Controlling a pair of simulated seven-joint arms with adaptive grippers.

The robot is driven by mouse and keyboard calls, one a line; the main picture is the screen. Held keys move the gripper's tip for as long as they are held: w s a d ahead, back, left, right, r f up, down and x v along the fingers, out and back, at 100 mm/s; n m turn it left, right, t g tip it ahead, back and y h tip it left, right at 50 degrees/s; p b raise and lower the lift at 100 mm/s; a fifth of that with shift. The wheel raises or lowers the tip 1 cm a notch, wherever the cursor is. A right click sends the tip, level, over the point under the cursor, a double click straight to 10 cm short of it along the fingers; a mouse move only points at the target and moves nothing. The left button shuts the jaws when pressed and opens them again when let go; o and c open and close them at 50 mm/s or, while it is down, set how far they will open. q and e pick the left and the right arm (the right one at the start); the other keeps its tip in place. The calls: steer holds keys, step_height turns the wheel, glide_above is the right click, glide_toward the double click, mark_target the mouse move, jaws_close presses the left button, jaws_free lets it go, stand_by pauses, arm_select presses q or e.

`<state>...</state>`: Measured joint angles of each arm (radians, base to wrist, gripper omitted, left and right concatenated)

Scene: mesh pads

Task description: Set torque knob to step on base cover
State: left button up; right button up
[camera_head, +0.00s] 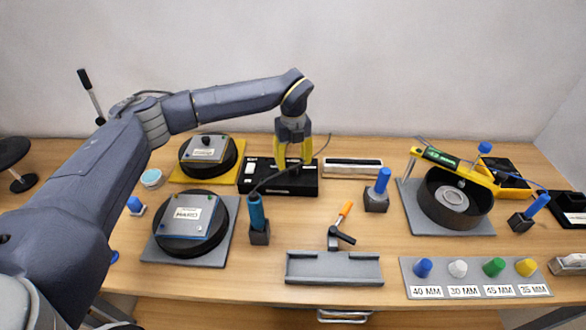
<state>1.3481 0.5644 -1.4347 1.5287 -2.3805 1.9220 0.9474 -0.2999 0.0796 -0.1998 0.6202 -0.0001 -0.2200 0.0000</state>
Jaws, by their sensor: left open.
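My left gripper (294,164) reaches in from the left, points down and is open, with its yellow fingers over the back part of a black box (292,188). A white panel shows at the box's left end. Any torque knob on it is too small or hidden behind the fingers to make out. A cable runs by the box to a teal driver (256,212) standing upright in a dark holder (260,235). Two round black pads carry plates: one plate marked HARD (188,216) at the front, another plate (206,148) at the back. I cannot tell which part is the base cover. My right gripper is out of view.
A grey mat (410,196) bears a round dark bowl (438,212) under a yellow device (470,172). Blue-handled tools stand in holders. A grey tray (334,272) and a strip with coloured knobs (475,288) lie at the front. Bare table lies between.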

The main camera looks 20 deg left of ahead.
mark_target(293, 167)
arm_select(q)
steer(key=shift+f, duration=1.9)
steer(key=shift+c, duration=0.3)
jaws_close()
